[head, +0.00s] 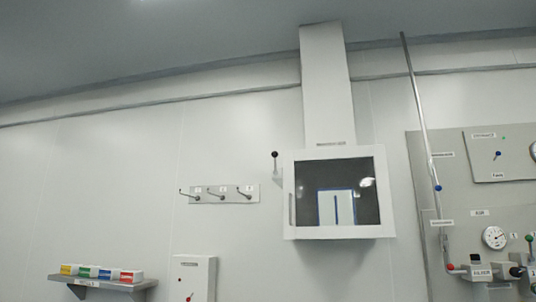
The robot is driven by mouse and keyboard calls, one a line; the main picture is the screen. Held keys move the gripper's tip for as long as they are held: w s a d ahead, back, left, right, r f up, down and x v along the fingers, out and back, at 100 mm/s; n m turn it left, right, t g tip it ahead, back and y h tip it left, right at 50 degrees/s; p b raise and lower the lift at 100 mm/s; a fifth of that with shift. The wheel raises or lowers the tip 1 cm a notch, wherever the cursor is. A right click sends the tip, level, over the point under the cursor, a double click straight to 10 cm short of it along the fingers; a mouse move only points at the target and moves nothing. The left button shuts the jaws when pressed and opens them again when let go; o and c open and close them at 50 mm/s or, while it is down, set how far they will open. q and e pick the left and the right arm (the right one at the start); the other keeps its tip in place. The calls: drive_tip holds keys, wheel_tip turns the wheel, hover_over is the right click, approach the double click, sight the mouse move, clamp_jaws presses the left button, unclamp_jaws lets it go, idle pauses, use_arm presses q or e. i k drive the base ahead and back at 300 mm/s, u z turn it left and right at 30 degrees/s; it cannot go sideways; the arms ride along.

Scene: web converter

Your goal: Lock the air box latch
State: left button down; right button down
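A white wall box (288,192) with a dark window (350,205) hangs near the middle of the head view, under a tall white duct. Its door looks shut, with a vertical handle (291,209) on the left side of the frame. A small lever with a black knob (275,155) stands upright beside the box's upper left edge. I cannot tell whether this lever is the air box latch. At the right, a grey panel (440,170) carries a label reading AIR (480,212). Neither of my grippers is in view.
A hook rail (232,194) is on the wall left of the box. A shelf (105,283) with several coloured boxes is at lower left. A small white box (190,262) with a red knob is below. A gauge (495,237) and pipe (418,100) are at right.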

sight(275, 153)
drive_tip(key=u, duration=1)
drive_tip(key=i, duration=1.65)
drive_tip(key=z, duration=0.95)
drive_tip(key=i, duration=0.35)
drive_tip(key=z, duration=0.4)
